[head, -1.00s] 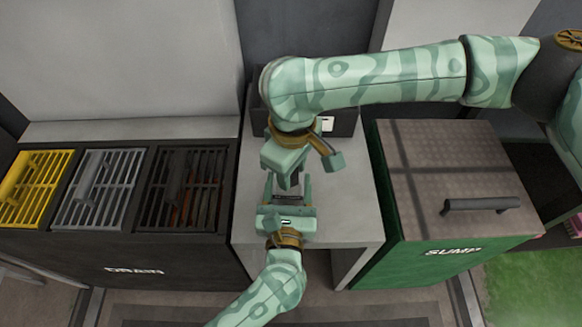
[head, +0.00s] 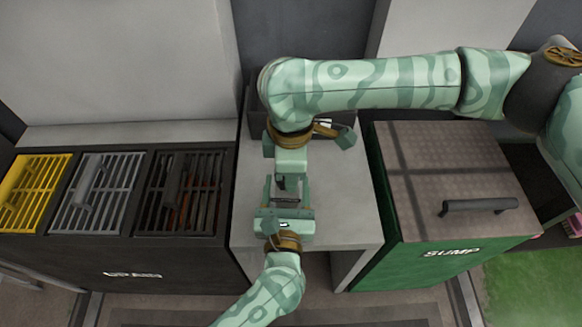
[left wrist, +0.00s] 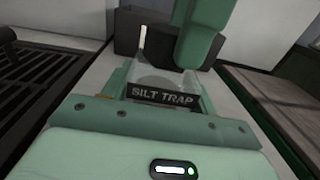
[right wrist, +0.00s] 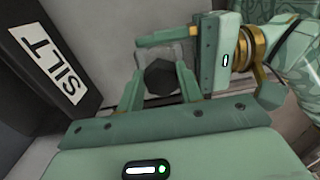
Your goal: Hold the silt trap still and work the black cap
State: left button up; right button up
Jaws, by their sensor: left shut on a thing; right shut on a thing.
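The silt trap (left wrist: 162,98) is a clear body with a black label, seen in the left wrist view. My left gripper (head: 285,200) is shut on it above the grey table, coming from the front. The black cap (right wrist: 160,77), six-sided, shows in the right wrist view between the fingers of my right gripper (right wrist: 160,88). My right gripper is shut on the cap from above and also shows in the head view (head: 290,182). In the head view the grippers hide most of the trap and cap.
A dark box labelled SILT (right wrist: 45,65) stands at the back of the grey table (head: 340,205). The drain unit (head: 130,262) with yellow, grey and black grates is at left. The green sump box (head: 450,180) with a handled lid is at right.

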jog(key=shift+n, duration=0.5)
jog(key=shift+r, duration=0.25)
jog(key=shift+r, duration=1.1)
jog(key=shift+r, duration=0.2)
jog(key=shift+r, duration=2.45)
pick_arm(q)
jog(key=o, duration=1.4)
jog(key=shift+o, duration=0.2)
